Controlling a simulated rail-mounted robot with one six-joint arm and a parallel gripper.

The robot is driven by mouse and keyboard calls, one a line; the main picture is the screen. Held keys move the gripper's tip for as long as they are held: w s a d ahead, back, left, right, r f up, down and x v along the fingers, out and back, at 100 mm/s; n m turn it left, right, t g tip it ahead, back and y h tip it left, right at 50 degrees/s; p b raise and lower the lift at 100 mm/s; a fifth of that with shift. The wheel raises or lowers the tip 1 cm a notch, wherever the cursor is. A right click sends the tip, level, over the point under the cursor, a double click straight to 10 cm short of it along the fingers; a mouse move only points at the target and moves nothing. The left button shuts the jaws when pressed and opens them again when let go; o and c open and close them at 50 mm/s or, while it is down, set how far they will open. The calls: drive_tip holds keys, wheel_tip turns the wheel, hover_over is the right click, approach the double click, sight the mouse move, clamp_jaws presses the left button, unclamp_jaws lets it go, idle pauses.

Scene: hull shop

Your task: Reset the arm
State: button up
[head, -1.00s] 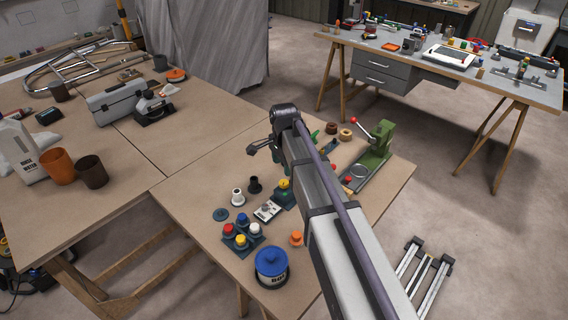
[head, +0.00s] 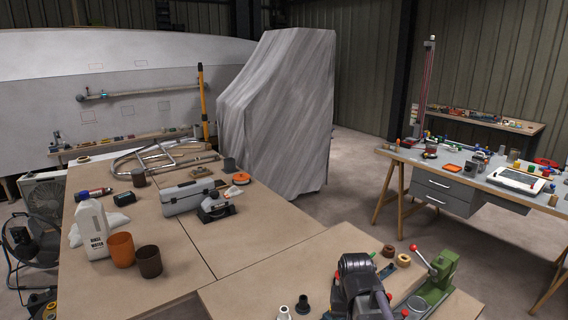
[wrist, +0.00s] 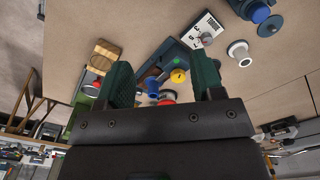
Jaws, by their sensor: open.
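My arm reaches over the near table from the bottom of the head view, where its dark wrist shows and the fingertips are hidden. In the wrist view my gripper (wrist: 165,82) has its two green fingers spread apart with nothing held between them. Beyond and between the fingers, a yellow knob (wrist: 178,76), a blue knob (wrist: 153,86) and a red part are seen on the table.
A green lever press (head: 433,282) with a red ball handle stands right of my arm. A white flanged piece (head: 283,312) and a black one (head: 303,304) stand left of it. Cups, a white bottle (head: 92,230) and a grey toolbox (head: 190,197) stand on the left table.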

drive_tip(key=s+n, duration=0.1)
drive_tip(key=s, duration=0.6)
idle(0.6)
